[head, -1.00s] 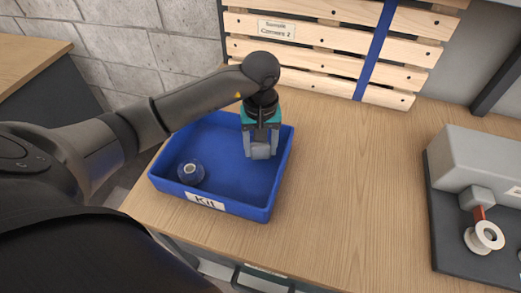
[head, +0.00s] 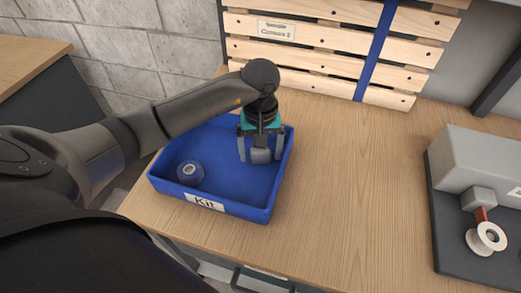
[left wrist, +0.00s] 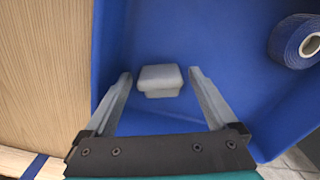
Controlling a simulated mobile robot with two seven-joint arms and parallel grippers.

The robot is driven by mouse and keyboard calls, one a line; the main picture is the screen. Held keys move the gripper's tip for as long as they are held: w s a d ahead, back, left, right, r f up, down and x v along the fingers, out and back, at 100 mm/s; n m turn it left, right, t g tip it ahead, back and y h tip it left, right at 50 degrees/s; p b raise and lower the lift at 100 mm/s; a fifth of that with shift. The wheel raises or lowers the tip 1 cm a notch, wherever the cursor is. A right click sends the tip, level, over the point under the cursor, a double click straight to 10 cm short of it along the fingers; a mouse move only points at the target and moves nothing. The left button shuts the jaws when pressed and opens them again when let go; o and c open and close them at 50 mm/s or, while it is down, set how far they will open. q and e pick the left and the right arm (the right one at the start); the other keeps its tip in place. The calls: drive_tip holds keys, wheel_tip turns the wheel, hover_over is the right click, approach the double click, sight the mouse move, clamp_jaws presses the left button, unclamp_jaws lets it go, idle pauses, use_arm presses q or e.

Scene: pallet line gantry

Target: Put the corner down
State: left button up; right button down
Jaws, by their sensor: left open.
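The corner (head: 261,156) is a small grey block in the right part of the blue kit tray (head: 233,208). It also shows in the left wrist view (left wrist: 160,80), between the fingertips, and seems to rest on the tray floor. My left gripper (head: 261,158) points down into the tray and is open. Its fingers stand on either side of the corner, with a gap at each side in the left wrist view. My right gripper is not in view.
A dark blue tape roll (head: 190,173) lies in the tray's left part. A slatted wooden panel (head: 320,45) with a blue strap stands behind the bench (head: 350,180). A grey device (head: 480,165) with a white spool (head: 486,238) is at the right. The bench between is clear.

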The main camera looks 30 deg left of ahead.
use_arm(q)
drive_tip(key=shift+r, duration=0.1)
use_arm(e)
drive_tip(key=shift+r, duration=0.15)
use_arm(q)
drive_tip(key=shift+r, duration=0.35)
wheel_tip(320, 180, up, 11)
drive_tip(key=p, duration=0.2)
drive_tip(key=shift+r, duration=0.2)
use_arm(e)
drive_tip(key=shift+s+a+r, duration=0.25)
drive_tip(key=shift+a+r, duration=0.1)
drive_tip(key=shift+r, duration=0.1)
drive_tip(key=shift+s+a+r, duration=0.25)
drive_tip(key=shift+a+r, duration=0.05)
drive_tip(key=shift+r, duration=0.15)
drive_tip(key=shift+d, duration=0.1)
